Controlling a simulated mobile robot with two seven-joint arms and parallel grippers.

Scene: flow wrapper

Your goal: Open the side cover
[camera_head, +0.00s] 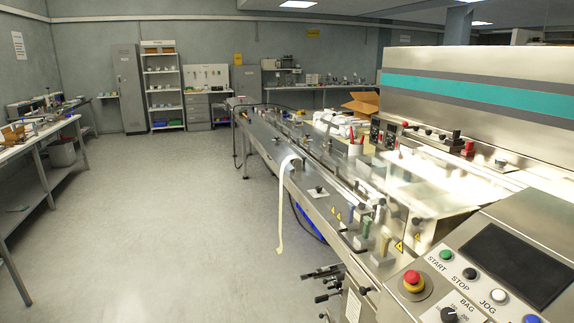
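The flow wrapper (318,195) runs from the middle back to the right foreground. Its large grey metal housing with a teal stripe (480,92) stands at the right, and I cannot tell whether this is the side cover. A bright, glossy section (440,185) lies in front of the housing; glare hides its detail. The control panel (490,270) in the right foreground has START, STOP and JOG buttons, a dark screen and a red emergency button (413,278). Neither of my grippers shows in this view.
The grey floor (180,210) left of the machine is clear. A bench (40,140) stands along the left side. Black-tipped levers (325,283) stick out from the machine's lower side. A pale strip (282,205) hangs over its edge. A cabinet (130,90) and shelves stand behind.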

